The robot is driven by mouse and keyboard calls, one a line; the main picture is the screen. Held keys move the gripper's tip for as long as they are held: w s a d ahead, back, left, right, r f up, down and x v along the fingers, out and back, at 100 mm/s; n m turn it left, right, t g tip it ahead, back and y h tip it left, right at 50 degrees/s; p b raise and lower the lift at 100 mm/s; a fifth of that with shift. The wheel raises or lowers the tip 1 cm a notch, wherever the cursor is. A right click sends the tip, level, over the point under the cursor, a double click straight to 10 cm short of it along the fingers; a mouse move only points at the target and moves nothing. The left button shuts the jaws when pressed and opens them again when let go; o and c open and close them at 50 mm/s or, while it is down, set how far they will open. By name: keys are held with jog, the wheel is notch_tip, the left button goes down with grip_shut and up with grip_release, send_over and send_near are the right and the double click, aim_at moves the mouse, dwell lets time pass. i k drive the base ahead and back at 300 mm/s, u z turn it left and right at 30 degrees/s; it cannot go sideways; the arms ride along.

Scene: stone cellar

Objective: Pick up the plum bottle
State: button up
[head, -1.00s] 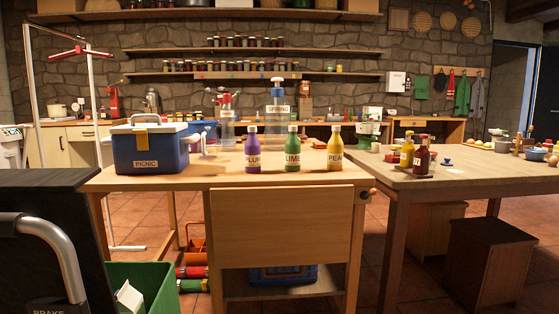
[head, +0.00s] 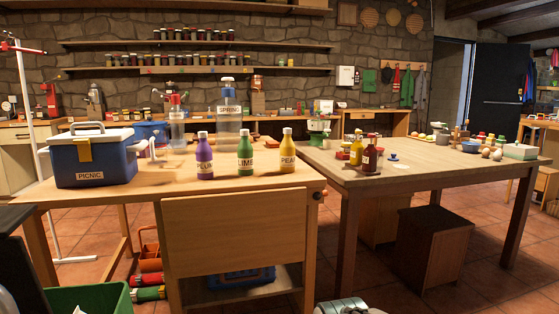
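The plum bottle (head: 204,157) is purple with a white cap and a pale label reading PLUM. It stands upright on the near wooden table (head: 225,184), left of a green bottle (head: 245,154) labelled LIME and a yellow bottle (head: 287,152) whose label begins PEA. The three stand apart in a row, and nothing stands in front of the plum bottle. My gripper is not in view.
A blue picnic cooler (head: 92,160) stands left on the same table. A clear SPRING dispenser (head: 229,110) stands behind the bottles. A second table (head: 430,175) at right holds sauce bottles (head: 370,156). A green bin (head: 95,298) is low at left.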

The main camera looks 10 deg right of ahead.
aim_at(204, 153)
jog(key=z, duration=1.15)
jog(key=i, duration=1.7)
jog(key=u, duration=1.8)
